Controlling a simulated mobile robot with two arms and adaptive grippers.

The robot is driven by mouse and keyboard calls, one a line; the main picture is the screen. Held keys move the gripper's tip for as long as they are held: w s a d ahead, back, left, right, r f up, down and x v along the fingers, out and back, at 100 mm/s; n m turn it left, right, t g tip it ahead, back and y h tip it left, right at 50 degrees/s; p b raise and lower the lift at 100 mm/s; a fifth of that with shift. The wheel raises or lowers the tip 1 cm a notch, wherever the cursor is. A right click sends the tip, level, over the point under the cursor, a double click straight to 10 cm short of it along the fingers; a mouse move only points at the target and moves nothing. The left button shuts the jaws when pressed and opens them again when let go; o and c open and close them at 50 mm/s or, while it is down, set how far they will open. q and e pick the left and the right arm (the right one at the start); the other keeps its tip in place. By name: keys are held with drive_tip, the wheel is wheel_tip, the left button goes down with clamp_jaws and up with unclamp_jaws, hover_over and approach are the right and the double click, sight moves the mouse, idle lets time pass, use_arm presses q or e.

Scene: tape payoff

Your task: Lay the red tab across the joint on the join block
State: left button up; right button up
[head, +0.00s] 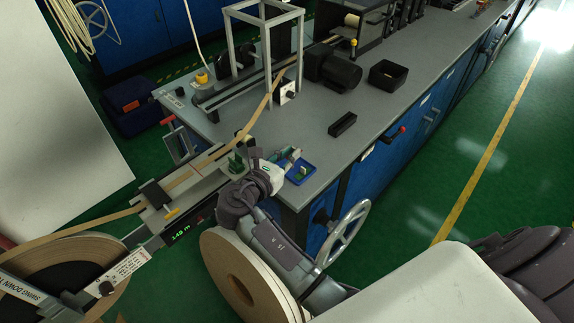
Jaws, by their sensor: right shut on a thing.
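The join block (205,187) is a pale grey plate at the front left corner of the workbench. A tan tape (222,148) runs down onto it from the metal frame and on toward the lower left. My right gripper (254,157) is at the right end of the block, near a small green piece (235,163). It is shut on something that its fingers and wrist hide. I do not see the red tab in this view. My left gripper is not in view.
A blue tray (311,164) with a green item is right of my gripper. A tape roll (225,272) and a handwheel (343,232) are in front of the bench. A black bin (388,74) and a small black box (342,125) stand on the mostly clear right bench top.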

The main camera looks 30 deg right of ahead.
drive_tip(key=shift+w+a+f, duration=0.15)
drive_tip(key=shift+f, duration=0.1)
wheel_tip(320, 180, down, 3)
drive_tip(key=shift+f+p, duration=0.15)
drive_tip(key=shift+p, duration=0.45)
drive_tip(key=shift+f, duration=0.1)
drive_tip(key=shift+f, duration=0.15)
drive_tip(key=o, duration=0.6)
drive_tip(key=shift+o, duration=0.2)
